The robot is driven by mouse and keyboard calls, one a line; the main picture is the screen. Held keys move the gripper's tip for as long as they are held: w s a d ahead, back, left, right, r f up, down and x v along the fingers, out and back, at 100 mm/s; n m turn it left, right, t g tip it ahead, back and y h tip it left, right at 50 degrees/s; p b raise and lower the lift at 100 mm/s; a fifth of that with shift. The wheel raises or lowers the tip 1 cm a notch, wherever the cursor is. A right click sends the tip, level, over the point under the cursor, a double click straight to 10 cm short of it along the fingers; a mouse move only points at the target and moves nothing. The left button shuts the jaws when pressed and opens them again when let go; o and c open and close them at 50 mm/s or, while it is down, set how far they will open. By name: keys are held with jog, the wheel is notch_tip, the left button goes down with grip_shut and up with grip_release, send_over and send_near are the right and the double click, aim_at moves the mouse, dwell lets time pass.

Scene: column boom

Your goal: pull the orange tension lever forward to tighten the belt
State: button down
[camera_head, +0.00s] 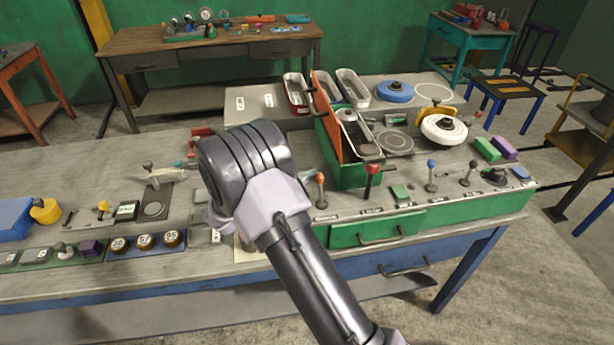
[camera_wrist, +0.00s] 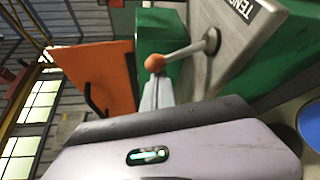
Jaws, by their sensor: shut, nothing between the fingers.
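The tension lever has an orange ball knob (camera_head: 320,178) and stands on the front control panel, just right of my wrist in the head view. In the wrist view the knob (camera_wrist: 155,63) sits on a grey rod that runs to a round pivot on a grey plate marked "TEN…". My gripper (camera_wrist: 157,88) is shut and empty, with its grey fingertips right at the knob. I cannot tell whether they touch it. In the head view my arm hides the fingers. The belt cannot be made out.
An upright orange panel with a dark handle (camera_head: 325,100) stands behind the lever and shows close by in the wrist view (camera_wrist: 97,78). A red-knobbed lever (camera_head: 371,170) and a blue-knobbed lever (camera_head: 431,165) stand to the right. A green drawer (camera_head: 380,231) is below.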

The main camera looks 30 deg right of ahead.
aim_at(316, 178)
jog(key=shift+s+b, duration=0.15)
jog(key=shift+b, duration=0.25)
jog(key=shift+s+a+r+m+t+h+b, duration=0.15)
jog(key=shift+s+m+t+h+b, duration=0.25)
jog(key=shift+m+b, duration=0.7)
jog(key=shift+s+a+r+m+h+b, duration=0.15)
jog(key=shift+s+r+m+h+b, duration=0.2)
jog(key=shift+s+b, duration=0.2)
jog(key=shift+s+a+r+m+h+b, duration=0.15)
jog(key=shift+s+m+h+b, duration=0.1)
jog(key=shift+s+m+b, duration=0.3)
jog(key=shift+s+a+r, duration=0.2)
jog(key=shift+s+r, duration=0.05)
jog(key=shift+s, duration=0.5)
jog(key=shift+s+a+f+b, duration=0.1)
jog(key=shift+s+a+b, duration=0.1)
jog(key=shift+s, duration=0.3)
jog(key=shift+s+a+b, duration=0.1)
jog(key=shift+s+b, duration=0.1)
jog(key=shift+s, duration=0.3)
jog(key=shift+s+f, duration=0.15)
jog(key=shift+s, duration=0.05)
jog(key=shift+s+f, duration=0.1)
jog(key=shift+s, duration=0.05)
